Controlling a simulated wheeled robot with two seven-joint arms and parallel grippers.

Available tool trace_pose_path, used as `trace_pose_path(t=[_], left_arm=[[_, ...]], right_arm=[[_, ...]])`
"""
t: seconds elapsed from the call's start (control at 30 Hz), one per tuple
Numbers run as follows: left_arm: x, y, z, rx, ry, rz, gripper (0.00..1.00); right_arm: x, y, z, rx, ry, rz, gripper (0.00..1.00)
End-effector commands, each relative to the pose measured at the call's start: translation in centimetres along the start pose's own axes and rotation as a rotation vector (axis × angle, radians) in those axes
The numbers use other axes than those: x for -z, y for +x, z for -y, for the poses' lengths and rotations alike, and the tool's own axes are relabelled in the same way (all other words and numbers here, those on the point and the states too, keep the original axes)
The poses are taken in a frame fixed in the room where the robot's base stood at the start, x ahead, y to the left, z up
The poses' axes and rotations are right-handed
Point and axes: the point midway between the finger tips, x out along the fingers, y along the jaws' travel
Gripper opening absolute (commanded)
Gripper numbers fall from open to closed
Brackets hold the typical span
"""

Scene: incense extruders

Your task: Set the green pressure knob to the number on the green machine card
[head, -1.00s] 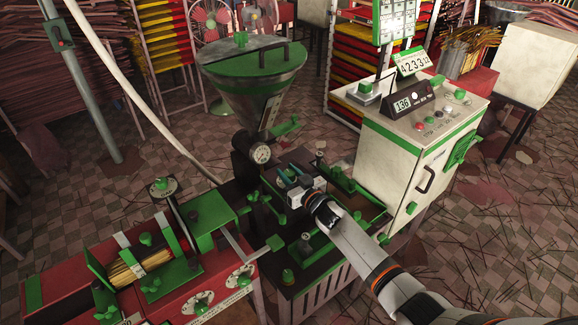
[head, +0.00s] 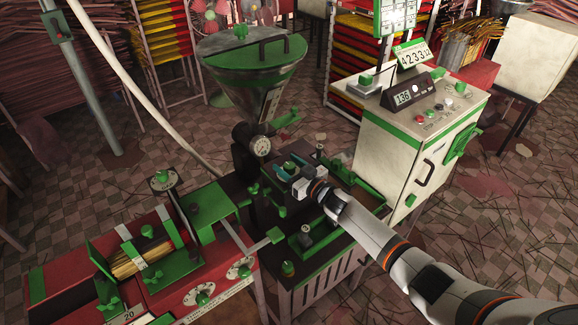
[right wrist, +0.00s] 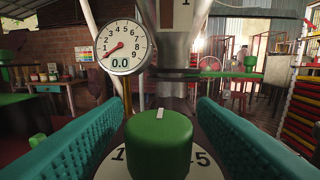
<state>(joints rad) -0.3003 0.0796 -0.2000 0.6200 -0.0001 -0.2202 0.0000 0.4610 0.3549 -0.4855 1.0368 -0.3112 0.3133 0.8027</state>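The green pressure knob (right wrist: 158,143) shows large in the right wrist view, with a white pointer mark at its top. It sits on a pale dial, where a 1 shows at left and a 5 at right; other numbers are hidden. My right gripper (head: 289,166) is open, with its teal fingers on either side of the knob and gaps to both. In the head view the knob is hidden or too small to tell. A white flip card with a green top (head: 411,55) stands on the cabinet; its digits look like 4233, followed by smaller unclear ones. My left gripper is not in view.
A pressure gauge (right wrist: 123,46) beyond the knob reads 0.0. The hopper (head: 252,75) rises behind the gripper. The white cabinet (head: 390,160) with a 136 display (head: 404,98) stands at right. A red machine (head: 200,285) with incense sticks is at left.

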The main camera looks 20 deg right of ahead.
Motion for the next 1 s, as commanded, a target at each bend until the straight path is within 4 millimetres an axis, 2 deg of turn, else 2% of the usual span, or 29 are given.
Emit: trace_pose_path(t=[0.23, 0.37, 0.47, 0.8, 1.0], left_arm=[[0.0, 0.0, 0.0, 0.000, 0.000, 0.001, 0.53], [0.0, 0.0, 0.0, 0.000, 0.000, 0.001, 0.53], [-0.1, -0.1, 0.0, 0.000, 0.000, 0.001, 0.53], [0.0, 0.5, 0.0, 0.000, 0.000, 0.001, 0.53], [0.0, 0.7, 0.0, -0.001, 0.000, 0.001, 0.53]], right_arm=[[0.0, -0.1, 0.0, 0.000, 0.001, 0.000, 0.53], [0.1, -0.9, 0.0, 0.000, 0.000, 0.000, 0.53], [0.1, -2.4, 0.0, 0.000, 0.000, -0.001, 0.53], [0.2, -9.4, 0.0, -0.001, -0.001, -0.003, 0.53], [0.1, -11.6, 0.0, 0.000, 0.001, -0.001, 0.53]])
